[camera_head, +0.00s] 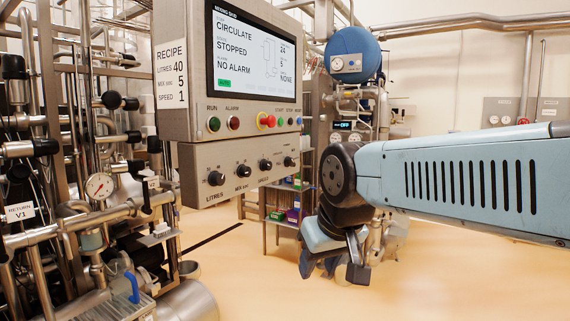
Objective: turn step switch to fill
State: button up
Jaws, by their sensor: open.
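The lower control box (240,167) hangs under the screen and carries a row of black rotary knobs. The leftmost knob (215,178) is labelled LITRES and the one beside it (243,171) seems to read MIX SEC. A third knob (265,166) follows. The rightmost knob (289,161) may be the step switch; its label is too small to read. The screen (251,50) shows CIRCULATE, STOPPED and NO ALARM. My gripper (336,270) points down, open and apart from the box, to its lower right. Its fingertips are partly hidden.
A button row (266,121) with lamps and a red-and-yellow stop button sits above the knobs. Pipes and a gauge (99,186) crowd the left. A blue tank (353,54) and a shelf (283,207) stand behind. Floor below the box is clear.

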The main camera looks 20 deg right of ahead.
aim_at(289, 162)
jog(key=u, duration=0.05)
jog(key=i, duration=1)
jog(key=z, duration=0.05)
